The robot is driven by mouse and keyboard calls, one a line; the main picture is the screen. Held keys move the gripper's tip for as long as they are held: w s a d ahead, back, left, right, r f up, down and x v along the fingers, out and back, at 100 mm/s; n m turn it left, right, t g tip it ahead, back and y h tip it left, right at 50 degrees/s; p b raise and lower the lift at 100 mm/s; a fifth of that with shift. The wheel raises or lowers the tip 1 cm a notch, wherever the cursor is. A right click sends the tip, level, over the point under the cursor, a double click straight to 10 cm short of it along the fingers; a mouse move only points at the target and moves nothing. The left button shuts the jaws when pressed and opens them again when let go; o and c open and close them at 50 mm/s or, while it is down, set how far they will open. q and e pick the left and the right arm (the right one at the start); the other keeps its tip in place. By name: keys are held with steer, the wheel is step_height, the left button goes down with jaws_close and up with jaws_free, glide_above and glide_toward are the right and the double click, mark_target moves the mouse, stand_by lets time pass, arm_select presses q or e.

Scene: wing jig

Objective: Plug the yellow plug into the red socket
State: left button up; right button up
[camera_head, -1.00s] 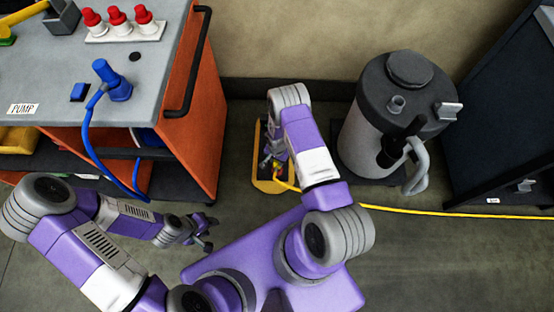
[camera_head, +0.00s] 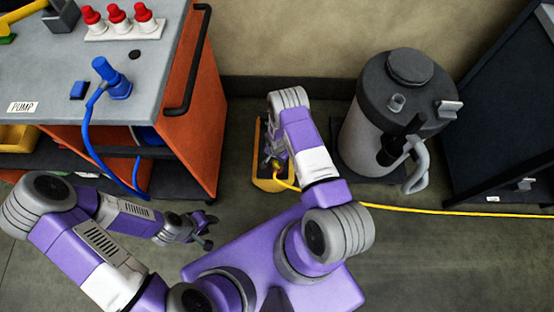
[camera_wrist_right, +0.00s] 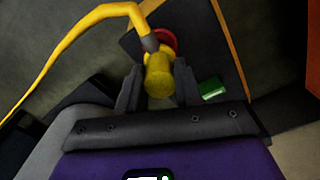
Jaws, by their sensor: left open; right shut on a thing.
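The yellow plug (camera_wrist_right: 158,80) is between the fingers of my right gripper (camera_wrist_right: 160,90), which is shut on it. In the head view my right gripper (camera_head: 275,162) is low over a yellow-edged floor unit (camera_head: 272,185). The red socket (camera_wrist_right: 168,40) shows in the right wrist view just beyond the plug, partly hidden by the plug and its cable end. I cannot tell whether the plug is inside the socket or only in front of it. My left gripper (camera_head: 207,231) is open and empty, well left of the floor unit.
A yellow cable (camera_head: 430,211) runs from the plug rightward across the floor. A grey tank (camera_head: 375,130) stands right of the unit. An orange pump cart (camera_head: 185,140) with a blue plug (camera_head: 118,85) stands left. A small green block (camera_wrist_right: 212,88) shows beside the right fingers.

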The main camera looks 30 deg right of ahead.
steer(key=o, duration=1.1)
step_height(320, 180, up, 8)
steer(key=p, duration=0.3)
steer(key=shift+f, duration=0.15)
steer(key=shift+s, duration=0.1)
steer(key=s+a+r+n+y+p, duration=0.2)
steer(key=s+a+r+n+p, duration=0.1)
steer(key=s+a+r, duration=0.4)
steer(key=s+a+r+n+y+p, duration=0.2)
steer(key=s+a+r+n, duration=0.3)
steer(key=s+a+r, duration=0.3)
step_height(320, 180, up, 5)
steer(key=shift+s+a+f+n+t+p, duration=0.25)
steer(key=shift+a+n+p, duration=0.2)
steer(key=shift+p, duration=0.25)
